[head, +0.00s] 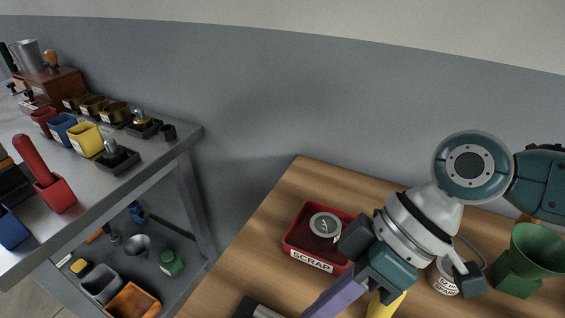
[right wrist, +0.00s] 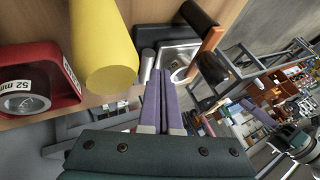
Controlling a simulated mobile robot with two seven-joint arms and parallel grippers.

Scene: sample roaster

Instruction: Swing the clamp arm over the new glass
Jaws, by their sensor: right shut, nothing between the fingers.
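My right gripper (head: 325,308) comes in from the right in the head view, over the wooden bench. Its purple fingers are pressed together with nothing between them, as the right wrist view (right wrist: 165,90) also shows. Just beyond the fingertips in the right wrist view is a silver metal fixture (right wrist: 170,58). A round, light rim (right wrist: 180,75), possibly the glass, shows there, partly hidden. A black part (right wrist: 187,20) and an orange-brown bar with a black end (right wrist: 212,38) are beside it; I cannot tell which is the clamp arm. My left gripper is not in view.
A red SCRAP bin (head: 292,246) holds a round disc (head: 325,225). A yellow object (right wrist: 103,50) stands close beside my right fingers. A white labelled can (head: 443,282) and a green funnel (head: 540,250) stand at right. A grey metal table (head: 110,190) with cups is at left.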

